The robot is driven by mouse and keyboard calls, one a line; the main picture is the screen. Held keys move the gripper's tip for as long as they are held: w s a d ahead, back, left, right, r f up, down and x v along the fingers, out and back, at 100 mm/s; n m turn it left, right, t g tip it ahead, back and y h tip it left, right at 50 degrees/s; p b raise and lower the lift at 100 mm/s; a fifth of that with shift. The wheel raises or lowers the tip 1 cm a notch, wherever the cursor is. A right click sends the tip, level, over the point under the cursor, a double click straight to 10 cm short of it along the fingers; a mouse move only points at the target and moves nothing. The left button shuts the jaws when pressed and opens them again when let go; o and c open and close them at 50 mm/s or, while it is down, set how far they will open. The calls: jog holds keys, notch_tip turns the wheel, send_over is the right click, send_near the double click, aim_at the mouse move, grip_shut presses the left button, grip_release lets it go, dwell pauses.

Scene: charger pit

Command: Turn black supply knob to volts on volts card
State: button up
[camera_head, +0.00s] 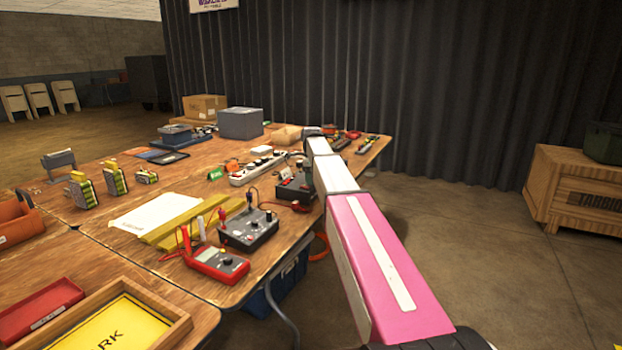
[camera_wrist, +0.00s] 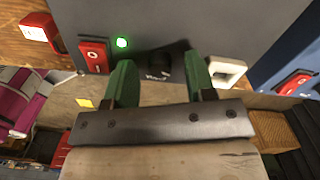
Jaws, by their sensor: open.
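In the wrist view, my gripper (camera_wrist: 160,72) is open, its two green fingers apart at the face of a dark grey box (camera_wrist: 140,28). A black knob (camera_wrist: 165,60) lies in shadow between the fingers. I cannot tell whether they touch it, or where it points. A lit green lamp (camera_wrist: 122,43) and a red rocker switch (camera_wrist: 95,56) are to its left. In the head view, a dark box (camera_head: 295,189) sits near the table's right edge, under the end of my arm; my gripper is not clear there. No volts card is readable.
A grey box with dials (camera_head: 248,230) and a red meter (camera_head: 216,263) with leads stand nearer on the table (camera_head: 130,245). A power strip (camera_head: 258,169) and a small green card (camera_head: 215,173) lie beyond. In the wrist view, a white loop-shaped part (camera_wrist: 228,73) is right beside the right finger.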

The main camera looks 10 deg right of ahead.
jog(key=shift+f, duration=0.1)
jog(key=c, duration=0.9)
